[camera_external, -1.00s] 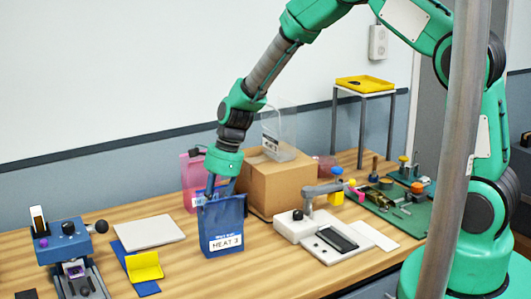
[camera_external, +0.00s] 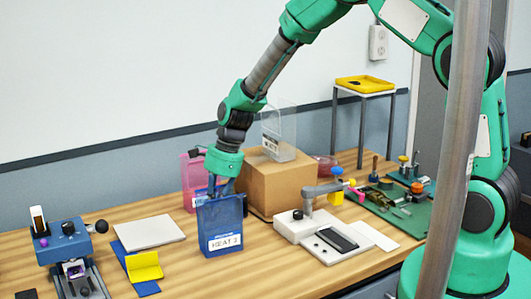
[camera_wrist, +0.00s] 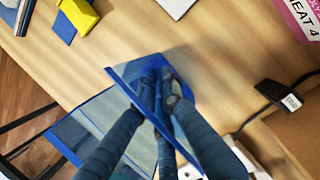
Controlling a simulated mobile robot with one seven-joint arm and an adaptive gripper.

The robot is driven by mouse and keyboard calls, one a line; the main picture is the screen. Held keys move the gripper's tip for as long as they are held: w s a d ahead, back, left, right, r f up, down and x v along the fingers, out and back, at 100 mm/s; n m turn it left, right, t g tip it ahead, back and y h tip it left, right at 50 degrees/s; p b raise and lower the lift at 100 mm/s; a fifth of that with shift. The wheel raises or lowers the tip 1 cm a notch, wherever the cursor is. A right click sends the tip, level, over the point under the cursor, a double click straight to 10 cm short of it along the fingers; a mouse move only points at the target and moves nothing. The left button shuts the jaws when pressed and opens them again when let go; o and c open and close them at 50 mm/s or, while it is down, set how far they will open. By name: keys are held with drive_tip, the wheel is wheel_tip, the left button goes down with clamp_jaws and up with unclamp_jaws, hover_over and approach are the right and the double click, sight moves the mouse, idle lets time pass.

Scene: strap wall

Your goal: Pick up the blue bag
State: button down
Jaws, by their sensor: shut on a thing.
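The blue bag (camera_external: 222,228) stands upright on the wooden table, with a white label reading HEAT 3 on its front. It also shows in the wrist view (camera_wrist: 205,150), seen from above with its top edge running diagonally. My gripper (camera_external: 222,192) points down at the bag's top and is shut on its upper edge. In the wrist view the fingers of my gripper (camera_wrist: 160,85) come together at that edge. The bag still appears to rest on the table. Exactly how much of the edge lies between the fingertips is hidden.
A pink bag (camera_external: 188,178) stands just behind the blue one. A cardboard box (camera_external: 285,187) is close at right, with a clear bag on top. A white device (camera_external: 325,235) sits at front right. A grey plate (camera_external: 150,232) and yellow piece (camera_external: 145,267) lie left.

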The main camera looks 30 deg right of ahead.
drive_tip(key=shift+r, duration=0.15)
drive_tip(key=s+d+r, duration=0.2)
drive_tip(key=s+d, duration=0.1)
drive_tip(key=s, duration=0.4)
drive_tip(key=s+d+r+p, duration=0.1)
drive_tip(key=s+d+r, duration=0.2)
drive_tip(key=s, duration=0.4)
drive_tip(key=shift+s+d, duration=0.2)
drive_tip(key=shift+s, duration=0.15)
drive_tip(key=shift+r, duration=0.1)
drive_tip(key=shift+w, duration=0.1)
idle(0.3)
